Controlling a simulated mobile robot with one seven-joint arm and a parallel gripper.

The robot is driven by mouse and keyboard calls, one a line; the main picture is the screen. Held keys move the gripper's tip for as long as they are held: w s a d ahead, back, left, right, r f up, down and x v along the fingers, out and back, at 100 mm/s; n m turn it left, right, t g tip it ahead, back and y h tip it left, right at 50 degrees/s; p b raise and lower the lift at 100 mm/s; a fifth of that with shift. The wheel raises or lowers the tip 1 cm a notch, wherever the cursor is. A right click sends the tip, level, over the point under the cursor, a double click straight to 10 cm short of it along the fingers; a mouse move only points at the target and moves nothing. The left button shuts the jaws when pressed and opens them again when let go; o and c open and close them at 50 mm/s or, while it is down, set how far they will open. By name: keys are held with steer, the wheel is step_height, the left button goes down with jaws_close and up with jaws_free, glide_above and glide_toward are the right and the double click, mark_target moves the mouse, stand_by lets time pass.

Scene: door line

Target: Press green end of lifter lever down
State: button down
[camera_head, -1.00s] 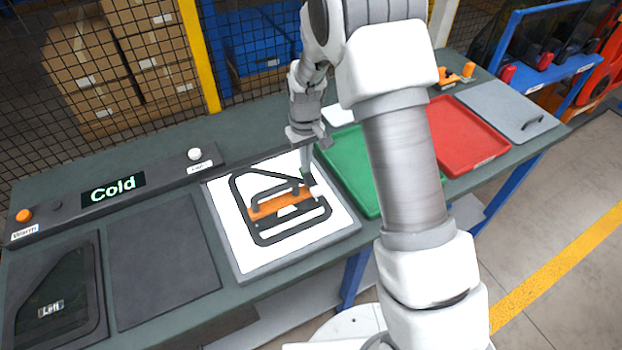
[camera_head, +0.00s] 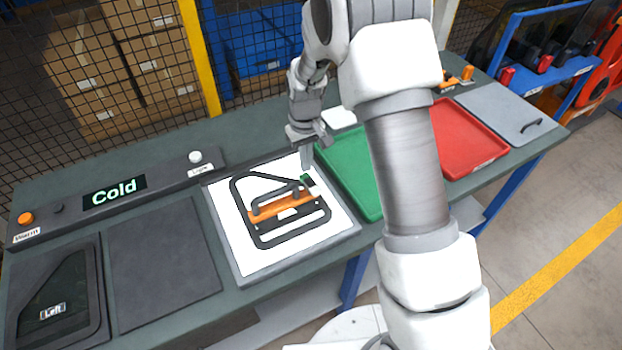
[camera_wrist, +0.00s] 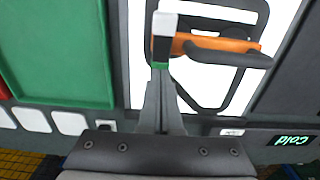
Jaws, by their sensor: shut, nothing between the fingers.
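The lifter lever (camera_head: 308,182) is a small dark block with a green end, at the right corner of the black door frame (camera_head: 240,205) on the white panel. In the wrist view the lever (camera_wrist: 164,42) shows a white end at the top and a green end (camera_wrist: 160,65) nearest my fingers. My gripper (camera_head: 307,168) is shut and empty, pointing down. In the wrist view its fingertips (camera_wrist: 160,77) are right at the green end. I cannot tell whether they touch it or how far it is pressed. The fingers partly cover the green end's near edge.
An orange bar (camera_head: 280,205) with a dark handle lies across the frame, beside the lever. A green tray (camera_head: 345,160) and a red tray (camera_head: 465,140) are to the right. A control strip with a "Cold" display (camera_head: 114,191) is to the left.

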steer(key=shift+r+p, duration=1.15)
steer(key=shift+r, duration=1.15)
step_height(320, 180, up, 10)
steer(key=m+t, duration=0.1)
glide_above(306, 177)
steer(key=s+d, duration=0.3)
steer(key=s, duration=0.1)
steer(key=s+d+r+m+t, duration=0.1)
steer(key=s+d+r+t, duration=0.15)
steer(key=s+r, duration=0.45)
steer(key=s+d+r+m+t, duration=0.1)
steer(key=s+d+r, duration=0.1)
steer(key=s, duration=0.5)
steer(key=s+d+r+m+t, duration=0.1)
steer(key=s+d+r, duration=0.1)
steer(key=s+r, duration=0.3)
steer(key=s, duration=0.3)
steer(key=shift+s+d+m+b, duration=0.25)
steer(key=shift+d+m+b, duration=0.05)
steer(key=shift+d, duration=0.1)
